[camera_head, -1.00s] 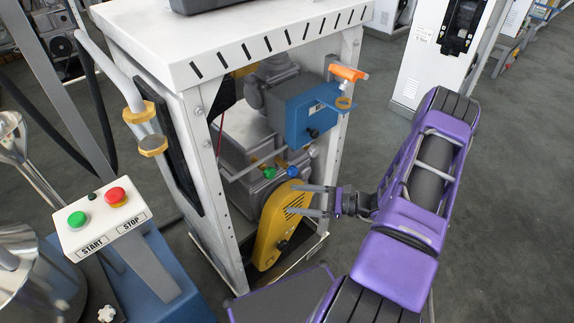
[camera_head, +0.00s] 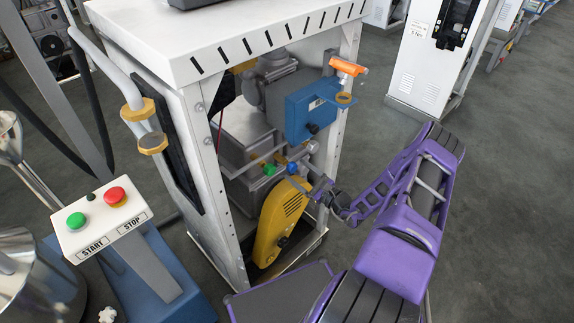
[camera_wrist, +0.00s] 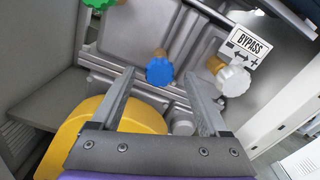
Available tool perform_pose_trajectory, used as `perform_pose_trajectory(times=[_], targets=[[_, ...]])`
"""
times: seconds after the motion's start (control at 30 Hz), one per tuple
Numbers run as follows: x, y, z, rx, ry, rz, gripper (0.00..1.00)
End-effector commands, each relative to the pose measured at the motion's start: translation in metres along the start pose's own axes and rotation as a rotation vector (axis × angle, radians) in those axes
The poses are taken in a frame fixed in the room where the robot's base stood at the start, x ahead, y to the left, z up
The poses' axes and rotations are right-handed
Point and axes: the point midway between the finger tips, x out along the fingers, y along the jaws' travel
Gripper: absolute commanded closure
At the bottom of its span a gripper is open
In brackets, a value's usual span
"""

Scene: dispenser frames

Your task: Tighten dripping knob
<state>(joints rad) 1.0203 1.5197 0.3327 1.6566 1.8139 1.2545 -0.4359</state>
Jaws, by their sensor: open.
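A blue knob (camera_head: 292,168) sits on the grey machine inside the white cabinet. In the wrist view the blue knob (camera_wrist: 160,71) appears between my fingertips, a little beyond them; I cannot tell the exact gap. My gripper (camera_head: 302,183) is open, in front of the cabinet's open side; its fingers (camera_wrist: 160,78) point at the machine. A green knob (camera_head: 270,169) is left of the blue one, also at the top left of the wrist view (camera_wrist: 100,3). A white knob (camera_wrist: 233,79) sits right, below a BYPASS label (camera_wrist: 244,45). No drip is clearly visible.
A yellow rounded cover (camera_head: 277,230) lies below the knobs. A blue box (camera_head: 310,110) and an orange-handled valve (camera_head: 347,67) are above. The cabinet's front post (camera_head: 340,125) stands close to my gripper. A START/STOP panel (camera_head: 100,215) stands left. Floor at right is clear.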

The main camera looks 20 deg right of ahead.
Motion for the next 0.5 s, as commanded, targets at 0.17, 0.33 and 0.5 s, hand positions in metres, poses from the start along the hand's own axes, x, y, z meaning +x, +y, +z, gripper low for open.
perform_pose_trajectory(times=[0.17,0.33,0.5], targets=[[0.034,0.001,0.0,-0.002,-0.002,0.003,0.22],[0.052,0.001,0.0,-0.001,-0.001,0.002,0.22],[0.058,0.001,0.0,0.001,0.0,0.002,0.22]])
